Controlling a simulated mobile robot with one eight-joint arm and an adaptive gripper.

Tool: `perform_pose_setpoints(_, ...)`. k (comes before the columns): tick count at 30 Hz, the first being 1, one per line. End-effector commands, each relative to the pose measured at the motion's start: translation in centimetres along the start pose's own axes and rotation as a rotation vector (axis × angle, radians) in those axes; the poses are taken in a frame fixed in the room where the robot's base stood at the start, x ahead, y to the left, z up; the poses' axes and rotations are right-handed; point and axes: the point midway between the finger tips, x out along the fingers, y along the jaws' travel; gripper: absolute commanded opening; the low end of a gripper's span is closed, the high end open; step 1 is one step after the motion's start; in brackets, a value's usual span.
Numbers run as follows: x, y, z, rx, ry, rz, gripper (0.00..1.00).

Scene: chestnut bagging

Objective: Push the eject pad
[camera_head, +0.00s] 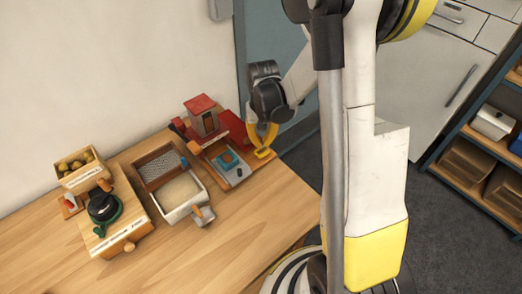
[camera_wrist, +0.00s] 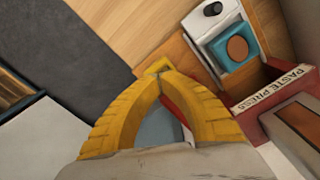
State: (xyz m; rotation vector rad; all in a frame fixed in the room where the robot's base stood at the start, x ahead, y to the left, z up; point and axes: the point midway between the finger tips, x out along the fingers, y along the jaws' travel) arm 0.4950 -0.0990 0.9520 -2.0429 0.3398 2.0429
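I cannot tell whether the tips touch the pad.
A teal block with a brown round top (camera_wrist: 238,48) sits on the press's light tray, left of the pad in the head view. A box of pale grains (camera_head: 182,192), a grinder-like device (camera_head: 104,208) and a chestnut crate (camera_head: 78,170) stand further left. The table front (camera_head: 240,225) is clear.

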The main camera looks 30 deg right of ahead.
Motion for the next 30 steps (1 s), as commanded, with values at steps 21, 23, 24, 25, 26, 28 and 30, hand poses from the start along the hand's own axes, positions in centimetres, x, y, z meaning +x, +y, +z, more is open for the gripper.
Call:
perform_pose_setpoints(21, 2.3, 0.0, 0.0, 0.0, 0.0, 0.0, 0.0)
perform_pose_setpoints(23, 2.5, 0.0, 0.0, 0.0, 0.0, 0.0, 0.0)
perform_pose_setpoints(24, 2.7, 0.0, 0.0, 0.0, 0.0, 0.0, 0.0)
perform_pose_setpoints(25, 2.8, 0.0, 0.0, 0.0, 0.0, 0.0, 0.0)
perform_pose_setpoints(26, 2.9, 0.0, 0.0, 0.0, 0.0, 0.0, 0.0)
perform_pose_setpoints(28, 3.2, 0.0, 0.0, 0.0, 0.0, 0.0, 0.0)
perform_pose_setpoints(30, 3.5, 0.0, 0.0, 0.0, 0.0, 0.0, 0.0)
